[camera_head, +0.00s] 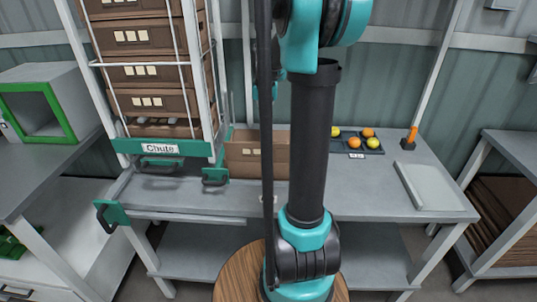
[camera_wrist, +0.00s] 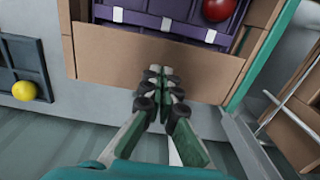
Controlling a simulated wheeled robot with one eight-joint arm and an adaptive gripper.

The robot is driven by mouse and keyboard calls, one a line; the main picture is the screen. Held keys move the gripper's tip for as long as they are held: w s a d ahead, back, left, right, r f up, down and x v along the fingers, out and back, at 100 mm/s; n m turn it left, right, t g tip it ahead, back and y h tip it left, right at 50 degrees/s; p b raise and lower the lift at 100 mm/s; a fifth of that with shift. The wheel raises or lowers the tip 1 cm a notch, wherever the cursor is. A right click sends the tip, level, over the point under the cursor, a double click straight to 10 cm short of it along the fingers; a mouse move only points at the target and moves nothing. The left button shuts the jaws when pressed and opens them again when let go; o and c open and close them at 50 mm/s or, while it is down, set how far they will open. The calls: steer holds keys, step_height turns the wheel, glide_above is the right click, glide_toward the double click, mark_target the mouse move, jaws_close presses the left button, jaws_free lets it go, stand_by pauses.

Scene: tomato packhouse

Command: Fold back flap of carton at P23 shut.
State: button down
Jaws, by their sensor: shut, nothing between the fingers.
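The brown carton (camera_head: 245,150) stands on the grey bench, right of the chute, partly hidden behind my arm. In the wrist view a purple insert with a red tomato (camera_wrist: 216,8) shows inside it. A plain cardboard panel at the carton's wall-side edge, apparently the back flap (camera_wrist: 105,75), spreads outward from the opening. My gripper (camera_wrist: 160,75) is shut and empty, its tips over this panel; I cannot tell whether they touch it. In the head view my gripper is not clearly seen.
The chute rack (camera_head: 150,148) with stacked cartons stands close beside the carton. A dark tray (camera_head: 345,141) of orange and yellow tomatoes lies on the other side; it also shows in the wrist view (camera_wrist: 25,60). A corrugated wall (camera_wrist: 60,130) is close behind. A flat grey panel (camera_head: 430,187) lies at the bench's right.

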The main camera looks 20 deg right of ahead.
steer(key=shift+r, duration=2.55)
